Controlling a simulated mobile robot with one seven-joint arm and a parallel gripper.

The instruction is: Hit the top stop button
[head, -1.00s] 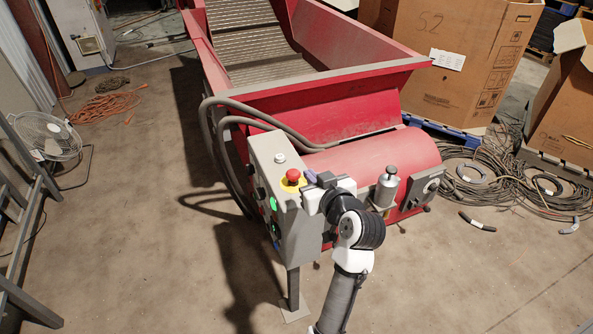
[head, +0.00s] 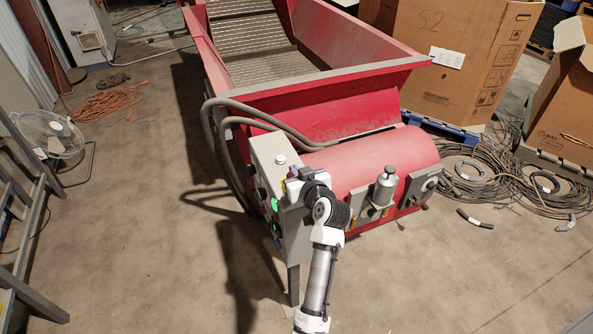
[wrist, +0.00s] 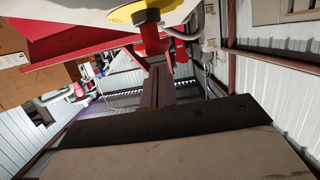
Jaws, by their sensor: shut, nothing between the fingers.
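The grey control box (head: 266,152) stands on a post at the front of the red machine. Its top carries the stop button, a red mushroom head on a yellow disc. In the head view my gripper hides the red head, and only a sliver of the yellow disc (head: 284,186) shows. The wrist view shows the red stop button (wrist: 153,42) and its yellow disc (wrist: 128,13) at the top. My gripper (head: 294,173) is shut and empty over the button's place. In the wrist view its fingertips (wrist: 159,72) point at the red head; I cannot tell whether they touch.
A pale round knob (head: 280,159) sits on the box top behind my gripper. Green buttons (head: 276,204) are on the box's side. A grey cylinder (head: 384,188) stands on the red machine (head: 375,160) to the right. Grey hoses (head: 235,121) curve behind the box.

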